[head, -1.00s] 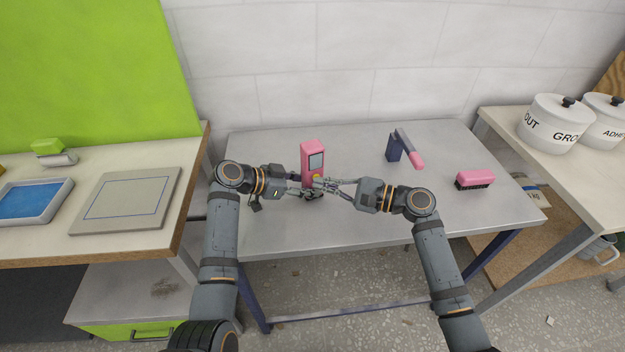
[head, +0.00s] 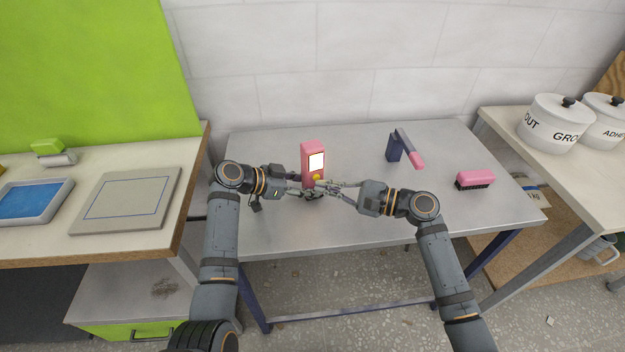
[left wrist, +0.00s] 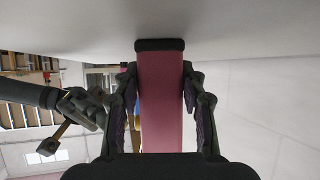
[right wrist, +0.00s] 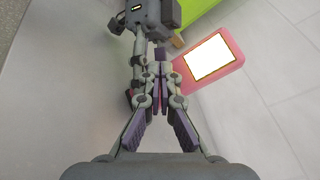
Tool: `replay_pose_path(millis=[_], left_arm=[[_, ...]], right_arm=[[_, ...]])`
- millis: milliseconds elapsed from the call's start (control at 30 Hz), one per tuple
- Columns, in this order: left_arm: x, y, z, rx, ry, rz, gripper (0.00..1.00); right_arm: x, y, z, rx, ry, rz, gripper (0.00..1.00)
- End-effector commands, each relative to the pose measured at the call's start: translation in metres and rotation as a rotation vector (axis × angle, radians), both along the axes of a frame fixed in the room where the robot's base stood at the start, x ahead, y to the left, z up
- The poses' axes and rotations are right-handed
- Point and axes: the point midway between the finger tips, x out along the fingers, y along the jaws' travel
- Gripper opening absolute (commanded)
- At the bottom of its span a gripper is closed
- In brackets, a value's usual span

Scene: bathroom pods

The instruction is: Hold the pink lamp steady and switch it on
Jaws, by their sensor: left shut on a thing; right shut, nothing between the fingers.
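The pink lamp (head: 308,150) stands upright on the grey metal table (head: 270,230). Its front panel (head: 316,162) glows bright white; a yellow button (head: 317,177) shows below it. The lit panel also shows in the right wrist view (right wrist: 208,56). My left gripper (head: 303,188) is shut on the lamp's lower body from the left; the left wrist view shows the pink body (left wrist: 161,105) between its fingers. My right gripper (head: 335,187) is shut and empty, its tips in front of the lamp by the button. Whether the tips touch the button is hidden.
On the table to the right are a dark blue stand with a pink-tipped arm (head: 397,148) and a pink brush (head: 475,179). A side table at left holds a grey board (head: 125,200) and a blue tray (head: 35,200). White pots (head: 555,122) stand at right.

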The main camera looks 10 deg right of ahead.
Motion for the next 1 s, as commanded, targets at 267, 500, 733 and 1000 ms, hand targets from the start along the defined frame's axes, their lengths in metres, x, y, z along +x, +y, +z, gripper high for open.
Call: replay_pose_path(millis=[267,500,733,1000], left_arm=[[0.000,0.000,-0.001,0.002,0.001,0.001,0.18],[0.000,0.000,-0.001,0.002,0.001,0.001,0.18],[0.000,0.000,-0.001,0.002,0.001,0.001,0.18],[0.000,0.001,-0.001,0.002,0.000,0.001,0.56]], right_arm=[[-0.031,-0.009,-0.002,-0.004,0.002,0.000,0.00],[-0.053,-0.016,-0.001,-0.003,0.002,0.000,0.00],[-0.056,-0.016,0.000,0.000,0.001,0.001,0.00],[-0.056,-0.016,0.000,0.000,0.001,0.001,0.00]])
